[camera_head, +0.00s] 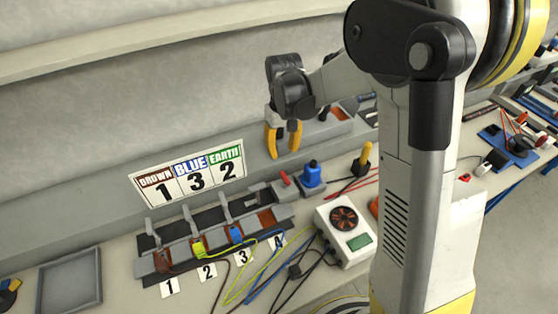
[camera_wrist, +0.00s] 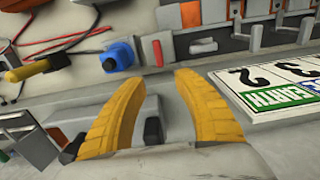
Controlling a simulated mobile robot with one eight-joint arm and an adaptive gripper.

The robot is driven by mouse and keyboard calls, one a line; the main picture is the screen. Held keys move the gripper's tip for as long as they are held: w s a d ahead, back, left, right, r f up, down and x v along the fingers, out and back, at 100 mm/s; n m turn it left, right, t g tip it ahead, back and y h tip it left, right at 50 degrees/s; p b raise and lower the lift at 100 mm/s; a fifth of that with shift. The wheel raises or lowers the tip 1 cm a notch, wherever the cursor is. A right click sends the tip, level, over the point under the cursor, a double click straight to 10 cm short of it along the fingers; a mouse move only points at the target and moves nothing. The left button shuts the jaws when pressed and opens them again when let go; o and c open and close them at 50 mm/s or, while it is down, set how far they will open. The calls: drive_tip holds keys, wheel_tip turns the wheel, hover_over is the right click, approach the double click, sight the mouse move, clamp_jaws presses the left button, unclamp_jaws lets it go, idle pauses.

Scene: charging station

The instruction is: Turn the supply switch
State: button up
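A blue rotary knob (camera_head: 311,174) stands on a small grey base on the bench, right of the terminal row; it also shows in the wrist view (camera_wrist: 116,56). A small red lever (camera_head: 285,179) is just left of it, and in the wrist view the red lever (camera_wrist: 157,53) appears beyond the gap between my fingertips. I cannot tell for certain which is the supply switch. My gripper (camera_head: 283,152), with yellow fingers, hangs above and behind these parts. In the wrist view my gripper (camera_wrist: 158,79) is open, and nothing is between its fingers.
A sign (camera_head: 190,176) reading BROWN 1, BLUE 3, EARTH 2 leans behind the terminal block (camera_head: 215,228). Yellow, blue and black wires run to a white box (camera_head: 345,235) with a dark round grille. A yellow-handled tool (camera_head: 362,160) stands right of the knob. An empty grey tray (camera_head: 69,283) lies left.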

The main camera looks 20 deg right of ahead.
sight(282, 172)
wheel_tip(282, 172, down, 11)
drive_tip(key=b, duration=0.3)
drive_tip(key=shift+r, duration=0.2)
drive_tip(key=shift+c, duration=0.4)
clamp_jaws()
